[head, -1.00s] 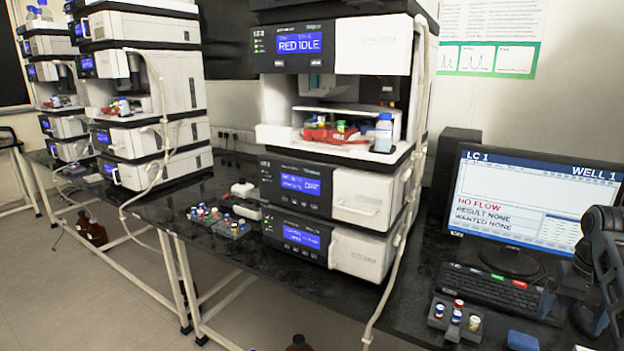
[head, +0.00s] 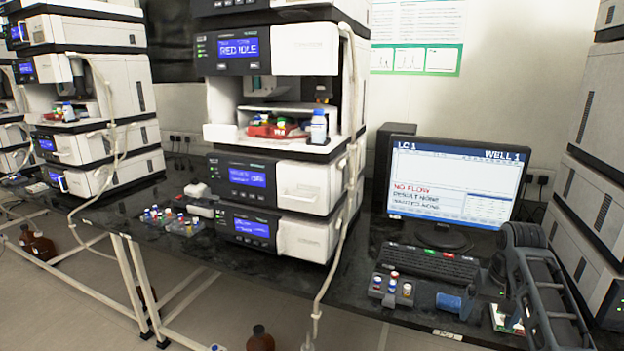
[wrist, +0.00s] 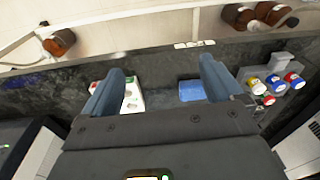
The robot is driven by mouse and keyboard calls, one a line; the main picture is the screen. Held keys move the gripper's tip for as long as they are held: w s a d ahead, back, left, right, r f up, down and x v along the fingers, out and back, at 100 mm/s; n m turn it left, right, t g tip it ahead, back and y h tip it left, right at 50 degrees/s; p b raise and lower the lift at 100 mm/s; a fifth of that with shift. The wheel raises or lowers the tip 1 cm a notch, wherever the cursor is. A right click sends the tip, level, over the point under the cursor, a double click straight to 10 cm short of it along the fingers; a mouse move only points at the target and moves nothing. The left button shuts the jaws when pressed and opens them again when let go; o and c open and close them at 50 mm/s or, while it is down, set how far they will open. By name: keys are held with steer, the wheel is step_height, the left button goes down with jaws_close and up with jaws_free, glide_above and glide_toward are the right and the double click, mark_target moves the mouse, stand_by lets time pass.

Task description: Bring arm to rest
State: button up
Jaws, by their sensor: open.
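My gripper (wrist: 162,75) shows in the wrist view with its two blue-grey fingers spread apart and nothing between them. It hangs above the dark bench. My dark arm (head: 545,300) shows at the right of the head view, in front of the monitor's right side. I cannot make out the fingertips clearly there.
A grey rack with capped vials (head: 391,290) stands near the keyboard (head: 428,264) and monitor (head: 455,182). It also shows in the wrist view (wrist: 288,68). The instrument stack (head: 310,178) stands left, another stack (head: 597,170) right. Brown bottles (head: 260,339) stand below the bench.

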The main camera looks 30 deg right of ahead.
steer(key=w+a+f+n+t, duration=0.1)
steer(key=a+f+t, duration=0.1)
steer(key=a+f, duration=0.7)
steer(key=s+a+f+n+t, duration=0.1)
steer(key=s+a, duration=0.2)
steer(key=a, duration=0.4)
steer(key=s+a+f+n+t+h, duration=0.1)
steer(key=s+a+t, duration=0.15)
steer(key=a, duration=0.45)
steer(key=s+a+f+n+t, duration=0.1)
steer(key=s+a+f, duration=0.1)
steer(key=s+a, duration=0.35)
steer(key=s+a+r+n+t, duration=0.1)
steer(key=s+a+r+t, duration=0.1)
steer(key=s+a+r, duration=0.3)
steer(key=s+a+r+n+t, duration=0.2)
steer(key=s+a+r, duration=0.3)
steer(key=s+r, duration=0.6)
steer(key=shift+s+n+t, duration=0.3)
steer(key=shift+s+t, duration=0.3)
steer(key=shift+t, duration=0.15)
steer(key=shift+o, duration=0.6)
steer(key=s+r+n+t+y, duration=0.1)
steer(key=s+r, duration=0.2)
steer(key=r, duration=0.5)
steer(key=shift+s+a+n+t, duration=0.2)
steer(key=shift+s+n+t, duration=0.1)
steer(key=shift+s+t, duration=0.1)
steer(key=shift+r, duration=0.1)
